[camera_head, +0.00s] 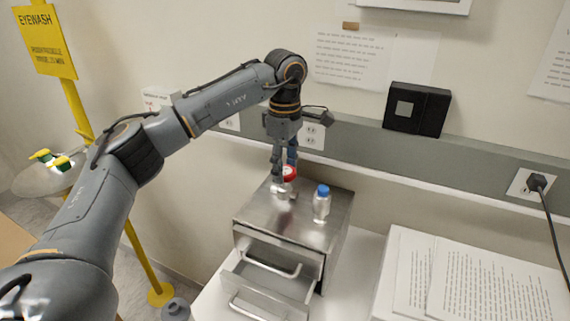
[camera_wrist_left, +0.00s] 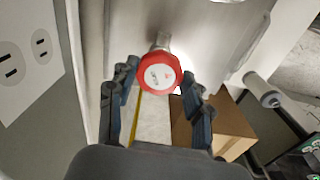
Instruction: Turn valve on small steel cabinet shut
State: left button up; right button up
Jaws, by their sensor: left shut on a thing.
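The small steel cabinet (camera_head: 308,238) stands on a white surface in the head view. Its red valve knob (camera_head: 290,173) is on a metal stem at the back left of the cabinet top. My left gripper (camera_head: 283,177) reaches down over the knob, its fingers partly covering it. The knob's rim contacts are hard to see. My right gripper is not in view.
A clear bottle with a blue cap (camera_head: 322,203) stands on the cabinet top, right of the valve. The cabinet's front drawers (camera_head: 262,283) are partly pulled out. Papers (camera_head: 480,285) lie at the right. A wall with outlets is close behind the gripper; a yellow eyewash post (camera_head: 140,258) stands left.

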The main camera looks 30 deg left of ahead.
aim_at(285, 170)
pick_arm(q)
jog(key=m, duration=0.5)
jog(key=shift+f+m, duration=0.1)
jog(key=shift+m, duration=0.2)
dwell(0.4)
jog(key=o, duration=1.1)
jog(key=shift+o, duration=0.2)
notch_tip(285, 170, up, 12)
